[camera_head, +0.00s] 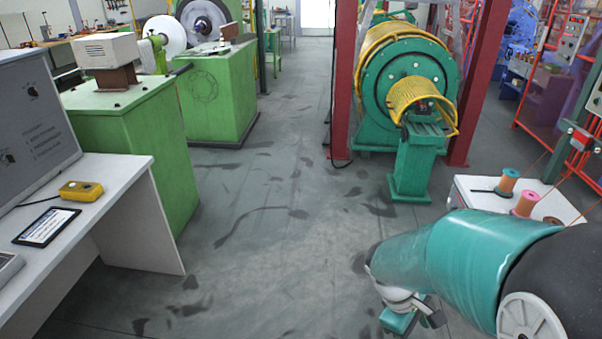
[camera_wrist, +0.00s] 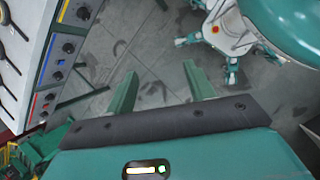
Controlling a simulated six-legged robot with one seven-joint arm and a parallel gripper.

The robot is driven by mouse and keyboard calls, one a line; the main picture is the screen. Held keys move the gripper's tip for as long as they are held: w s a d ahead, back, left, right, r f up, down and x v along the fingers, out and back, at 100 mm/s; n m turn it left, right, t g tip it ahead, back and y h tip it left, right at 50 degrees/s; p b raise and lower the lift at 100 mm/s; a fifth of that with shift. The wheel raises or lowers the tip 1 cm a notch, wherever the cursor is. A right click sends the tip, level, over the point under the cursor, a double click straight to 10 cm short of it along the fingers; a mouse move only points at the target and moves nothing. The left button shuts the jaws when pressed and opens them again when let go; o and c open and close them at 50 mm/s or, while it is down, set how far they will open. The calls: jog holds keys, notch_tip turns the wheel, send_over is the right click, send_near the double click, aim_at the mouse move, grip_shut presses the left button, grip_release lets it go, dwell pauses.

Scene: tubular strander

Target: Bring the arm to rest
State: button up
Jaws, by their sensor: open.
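My gripper shows in the wrist view (camera_wrist: 160,88) with its two green fingers apart and nothing between them. Bare grey floor lies behind the fingers. In the head view my teal arm (camera_head: 480,262) reaches in from the lower right over the floor. The gripper at its end is mostly hidden behind the arm there. Parts of my own body and legs (camera_wrist: 228,35) show at the top right of the wrist view.
A white desk (camera_head: 110,195) with a tablet (camera_head: 47,226) and a yellow box (camera_head: 81,191) stands left. A white table (camera_head: 480,200) with spools (camera_head: 507,182) stands right, close to my arm. A green strander (camera_head: 410,75) stands behind. A control panel (camera_wrist: 60,55) shows in the wrist view. The middle floor is clear.

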jog(key=s+a+r+m+t+y, duration=0.2)
jog(key=a+r+m+t, duration=0.2)
jog(key=r, duration=0.5)
jog(key=s+a+r+m+t+y, duration=0.1)
jog(key=a+r+m+t+y, duration=0.1)
jog(key=a+r, duration=0.4)
notch_tip(320, 180, up, 3)
jog(key=m+t, duration=0.1)
jog(key=m, duration=0.1)
jog(key=shift+s+m+t+y, duration=0.3)
jog(key=shift+s+t+y, duration=0.1)
